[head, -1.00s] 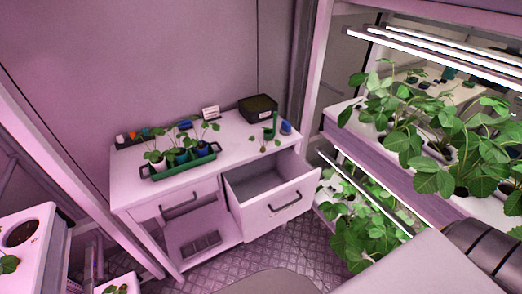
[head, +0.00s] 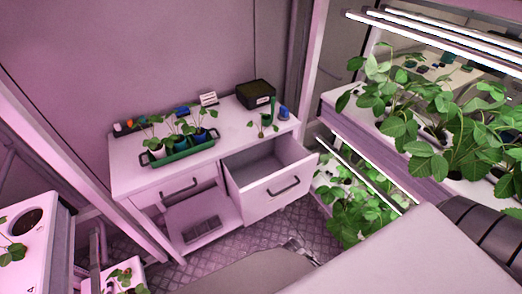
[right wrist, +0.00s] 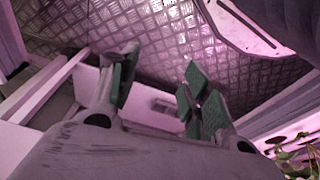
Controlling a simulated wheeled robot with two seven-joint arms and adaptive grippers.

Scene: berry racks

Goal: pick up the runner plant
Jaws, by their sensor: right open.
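A small loose plant (head: 262,128) with a few green leaves is on the white cabinet top (head: 228,138), near its front edge behind the open drawer. I take it for the runner plant, but cannot be sure. Several other seedlings (head: 180,133) stand in white and blue pots in a green tray (head: 186,153) to its left. My right gripper (right wrist: 160,72) is open and empty in the right wrist view, its green pads apart over the metal floor and cabinet. A bit of it seems to show in the head view (head: 299,246), low and well short of the plant. My left gripper is not in view.
The drawer (head: 277,190) is pulled out and looks empty. A black box (head: 257,95) and a blue item (head: 284,113) stand behind the small plant. A lit rack of leafy plants (head: 440,130) fills the right side. White planters (head: 30,250) stand at left.

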